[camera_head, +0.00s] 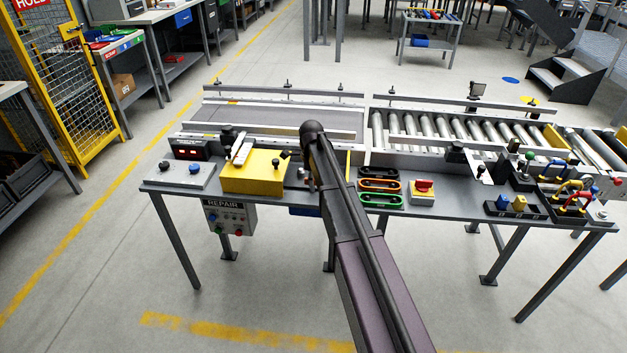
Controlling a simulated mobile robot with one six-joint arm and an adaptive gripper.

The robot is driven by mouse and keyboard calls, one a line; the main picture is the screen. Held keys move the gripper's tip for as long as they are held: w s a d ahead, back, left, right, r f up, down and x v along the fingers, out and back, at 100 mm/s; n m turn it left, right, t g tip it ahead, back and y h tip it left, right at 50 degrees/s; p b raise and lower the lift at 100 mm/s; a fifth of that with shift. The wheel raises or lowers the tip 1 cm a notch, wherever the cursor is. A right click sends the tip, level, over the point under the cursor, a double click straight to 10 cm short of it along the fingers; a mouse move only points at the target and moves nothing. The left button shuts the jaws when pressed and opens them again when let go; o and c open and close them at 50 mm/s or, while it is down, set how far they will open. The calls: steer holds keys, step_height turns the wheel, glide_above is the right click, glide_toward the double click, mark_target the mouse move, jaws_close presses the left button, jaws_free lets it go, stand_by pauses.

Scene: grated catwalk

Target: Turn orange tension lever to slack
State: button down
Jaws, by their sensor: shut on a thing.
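My gripper (310,183) is low over the workbench, left of the middle of the picture. My own arm hides most of it. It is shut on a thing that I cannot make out. An orange oval loop-shaped piece (379,186) lies right of my arm, between a black one (379,172) and a green one (380,201). I cannot tell whether this orange piece is the tension lever. No other clearly orange lever shows, and the bench around my gripper is partly hidden.
The workbench (440,211) carries a yellow box (253,181) left of my gripper and a red-knobbed box (422,192) to the right. Blocks and coloured handles (570,197) crowd its right end. A belt conveyor (260,117) and rollers (450,130) lie behind.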

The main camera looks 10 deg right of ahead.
steer(key=shift+s+d, duration=0.15)
steer(key=shift+s, duration=0.15)
steer(key=c, duration=0.7)
jaws_free()
steer(key=shift+w, duration=0.1)
steer(key=shift+w, duration=0.1)
steer(key=shift+r, duration=0.1)
